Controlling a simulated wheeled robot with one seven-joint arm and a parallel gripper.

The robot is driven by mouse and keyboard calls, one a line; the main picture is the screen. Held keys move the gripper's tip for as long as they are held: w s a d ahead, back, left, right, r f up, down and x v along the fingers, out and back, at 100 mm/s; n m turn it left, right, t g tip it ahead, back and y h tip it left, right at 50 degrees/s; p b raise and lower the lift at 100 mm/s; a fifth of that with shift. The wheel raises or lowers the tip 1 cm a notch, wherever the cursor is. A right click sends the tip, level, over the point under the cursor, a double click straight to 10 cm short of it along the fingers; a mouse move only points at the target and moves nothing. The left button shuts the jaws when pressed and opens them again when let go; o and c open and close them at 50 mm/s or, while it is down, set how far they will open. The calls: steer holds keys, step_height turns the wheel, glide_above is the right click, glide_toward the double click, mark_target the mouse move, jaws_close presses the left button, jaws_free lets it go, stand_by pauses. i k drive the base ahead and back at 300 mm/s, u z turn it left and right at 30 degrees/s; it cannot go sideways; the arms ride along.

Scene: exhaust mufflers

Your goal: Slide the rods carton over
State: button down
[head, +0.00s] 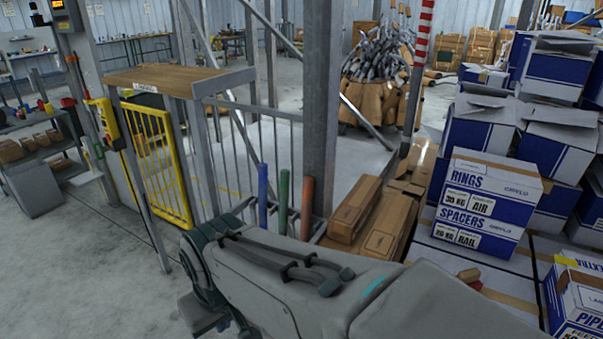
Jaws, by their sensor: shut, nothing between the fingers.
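No carton in the head view has a label that I can read as rods. A white and blue carton (487,203) at the right is printed RINGS and SPACERS. My grey arm crosses the bottom of the view. My gripper is not in view.
Blue and white cartons (553,130) are stacked at the right. A steel post (322,110) stands mid-view, with coloured tubes (283,200) at its foot. A yellow gate (157,160) and wood-topped stand (178,78) are at the left. Grey floor is clear at the lower left.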

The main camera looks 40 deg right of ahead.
mark_target(344, 225)
steer(key=z, duration=0.4)
steer(key=i, duration=1.1)
steer(key=z, duration=1.55)
steer(key=i, duration=0.55)
steer(key=z, duration=0.4)
